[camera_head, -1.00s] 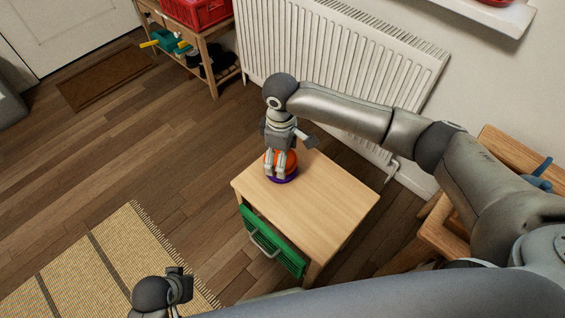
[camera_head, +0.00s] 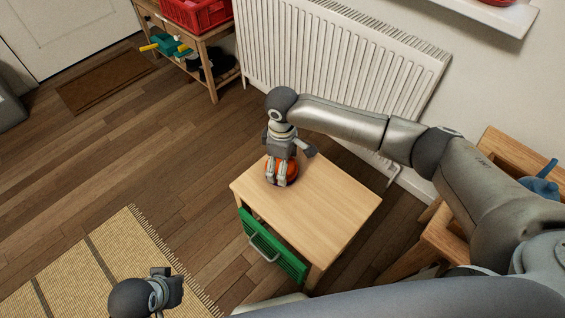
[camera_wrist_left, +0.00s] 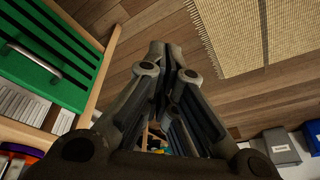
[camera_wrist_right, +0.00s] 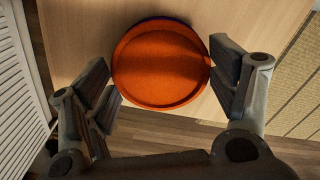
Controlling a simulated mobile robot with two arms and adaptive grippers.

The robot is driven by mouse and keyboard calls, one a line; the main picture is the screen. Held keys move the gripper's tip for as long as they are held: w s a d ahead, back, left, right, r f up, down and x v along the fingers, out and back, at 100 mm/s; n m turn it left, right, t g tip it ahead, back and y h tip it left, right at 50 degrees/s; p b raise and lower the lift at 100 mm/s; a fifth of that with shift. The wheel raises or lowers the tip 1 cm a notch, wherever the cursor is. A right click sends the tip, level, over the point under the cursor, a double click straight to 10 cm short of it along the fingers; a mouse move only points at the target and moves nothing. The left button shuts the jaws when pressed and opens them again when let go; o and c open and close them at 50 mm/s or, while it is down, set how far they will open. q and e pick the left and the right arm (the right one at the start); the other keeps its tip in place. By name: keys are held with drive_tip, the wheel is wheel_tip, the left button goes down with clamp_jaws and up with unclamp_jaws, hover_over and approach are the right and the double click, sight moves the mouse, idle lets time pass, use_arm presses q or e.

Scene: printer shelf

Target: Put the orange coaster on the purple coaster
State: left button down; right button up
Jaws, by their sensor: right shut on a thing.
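The orange coaster (camera_wrist_right: 160,65) is a round disc between the fingers of my right gripper (camera_wrist_right: 168,80), which is shut on it at opposite edges. In the head view my right gripper (camera_head: 282,182) points down at the back left of the small wooden table. The orange coaster (camera_head: 293,172) shows around the fingers there. The purple coaster lies under the orange one, mostly hidden; a thin purple rim (camera_wrist_right: 158,19) shows past its far edge.
A wooden chair-like piece with a blue item (camera_head: 540,185) is at right. A woven rug (camera_head: 110,265) lies at front left.

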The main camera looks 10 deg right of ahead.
drive_tip(key=o, duration=0.9)
drive_tip(key=shift+f, duration=0.1)
use_arm(q)
drive_tip(key=shift+f, duration=0.2)
use_arm(e)
drive_tip(key=shift+o, duration=0.2)
drive_tip(key=shift+r, duration=0.5)
use_arm(q)
wheel_tip(320, 180, down, 11)
drive_tip(key=s+p, duration=0.1)
drive_tip(key=p, duration=0.2)
drive_tip(key=shift+g, duration=0.3)
use_arm(e)
wheel_tip(320, 180, up, 11)
drive_tip(key=shift+r, duration=0.2)
use_arm(q)
drive_tip(key=shift+s+r, duration=0.1)
use_arm(e)
drive_tip(key=shift+f, duration=0.1)
